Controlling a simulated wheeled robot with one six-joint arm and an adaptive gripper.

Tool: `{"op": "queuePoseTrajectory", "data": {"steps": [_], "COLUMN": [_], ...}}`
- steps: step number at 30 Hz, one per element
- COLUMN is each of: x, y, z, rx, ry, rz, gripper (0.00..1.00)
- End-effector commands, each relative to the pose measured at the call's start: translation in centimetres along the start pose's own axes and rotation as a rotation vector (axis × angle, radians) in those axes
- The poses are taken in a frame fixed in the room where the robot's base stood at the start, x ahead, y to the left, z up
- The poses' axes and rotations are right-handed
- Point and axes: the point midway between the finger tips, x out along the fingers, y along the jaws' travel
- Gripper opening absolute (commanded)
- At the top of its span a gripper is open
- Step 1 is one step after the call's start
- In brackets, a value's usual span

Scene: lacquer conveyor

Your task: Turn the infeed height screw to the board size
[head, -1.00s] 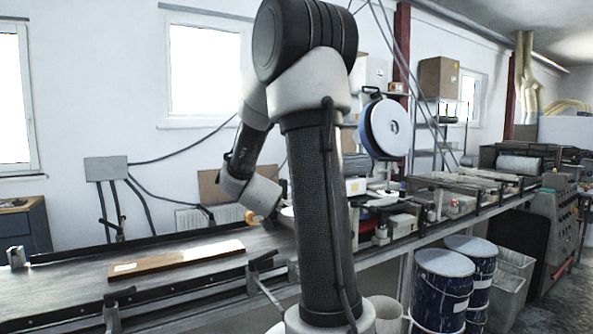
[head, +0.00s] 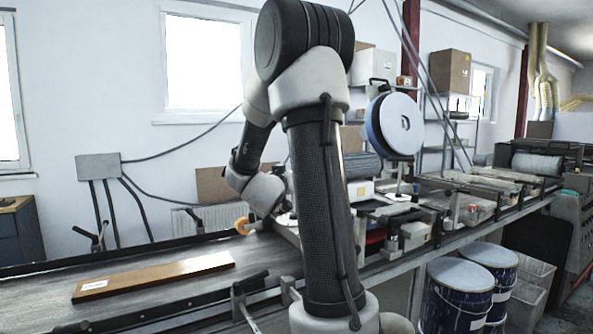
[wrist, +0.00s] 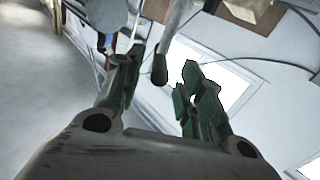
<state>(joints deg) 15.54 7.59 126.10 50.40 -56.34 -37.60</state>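My gripper (wrist: 161,68) is open in the wrist view, its two green-padded fingers apart. A grey rod with a dark rounded end (wrist: 160,70) shows in the gap between the fingertips. No contact is visible, and I cannot tell whether it is the infeed height screw's handle. In the head view my arm hides the gripper's fingers; my wrist is over the conveyor's far side. An orange round knob (head: 243,226) shows just left of and below my wrist. A brown board (head: 155,276) with a white label lies on the dark infeed belt (head: 35,297).
Machine units along the line (head: 470,205) and a blue-white reel (head: 400,125) stand right of my arm. Blue drums (head: 455,298) stand on the floor at lower right. A grey wall box (head: 98,167) hangs at left.

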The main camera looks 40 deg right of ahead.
Motion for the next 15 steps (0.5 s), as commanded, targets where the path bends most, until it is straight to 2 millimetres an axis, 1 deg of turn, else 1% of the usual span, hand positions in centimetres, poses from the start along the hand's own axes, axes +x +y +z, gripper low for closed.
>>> {"op": "queuePoseTrajectory", "data": {"steps": [4,12,15], "x": [1.5,6.0,7.0], "y": [0.1,0.1,0.0], "z": [0.1,0.1,0.1], "rx": [0.0,-0.001,0.0], "ry": [-0.001,0.0,-0.001], "rz": [0.003,0.002,0.001], "gripper": [0.39,0.39,0.39]}}
